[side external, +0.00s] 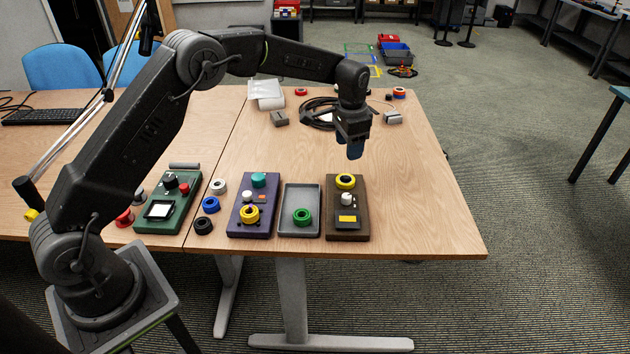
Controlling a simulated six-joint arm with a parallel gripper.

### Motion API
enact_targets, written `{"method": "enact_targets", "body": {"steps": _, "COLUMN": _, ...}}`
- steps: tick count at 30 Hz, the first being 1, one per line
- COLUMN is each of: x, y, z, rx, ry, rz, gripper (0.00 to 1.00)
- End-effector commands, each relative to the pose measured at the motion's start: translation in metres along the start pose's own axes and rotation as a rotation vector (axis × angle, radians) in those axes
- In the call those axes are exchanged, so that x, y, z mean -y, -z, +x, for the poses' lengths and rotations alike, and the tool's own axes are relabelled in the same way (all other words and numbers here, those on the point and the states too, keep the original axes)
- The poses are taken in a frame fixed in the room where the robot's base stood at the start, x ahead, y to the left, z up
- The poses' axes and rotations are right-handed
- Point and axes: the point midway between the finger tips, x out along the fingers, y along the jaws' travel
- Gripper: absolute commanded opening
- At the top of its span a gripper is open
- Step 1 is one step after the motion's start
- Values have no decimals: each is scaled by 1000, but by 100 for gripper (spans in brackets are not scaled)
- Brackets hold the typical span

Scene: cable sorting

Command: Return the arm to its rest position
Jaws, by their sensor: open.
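My gripper (354,147) hangs above the table, pointing down, at the end of my raised arm. It is open and I see nothing held in it. Below and in front of it is a brown board (334,229) with a yellow ring (345,181), a light knob and a yellow label. A coil of black cable (313,116) lies on the table just behind and left of the gripper. The gripper is apart from the boards.
A grey tray (288,228) holds a green ring (302,217). A purple board (238,228) and a green board (147,222) stand to its left, with loose rings between them. Grey blocks and a white roll (268,101) lie behind. The table's right side (430,200) is clear.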

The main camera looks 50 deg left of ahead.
Motion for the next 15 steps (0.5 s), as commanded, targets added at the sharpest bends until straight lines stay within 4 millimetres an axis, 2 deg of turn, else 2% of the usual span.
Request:
{"method": "enact_targets", "body": {"steps": 1, "x": -4, "y": -7, "z": -26, "rx": -24, "ry": 9, "rz": -17, "gripper": 56}}
{"method": "enact_targets", "body": {"steps": 6, "x": -24, "y": -45, "z": -94, "rx": -89, "ry": 31, "rz": -84, "gripper": 56}}
{"method": "enact_targets", "body": {"steps": 12, "x": -54, "y": -104, "z": -154, "rx": -169, "ry": 50, "rz": -165, "gripper": 56}}
{"method": "enact_targets", "body": {"steps": 15, "x": -71, "y": -137, "z": -176, "rx": -210, "ry": 57, "rz": -205, "gripper": 56}}
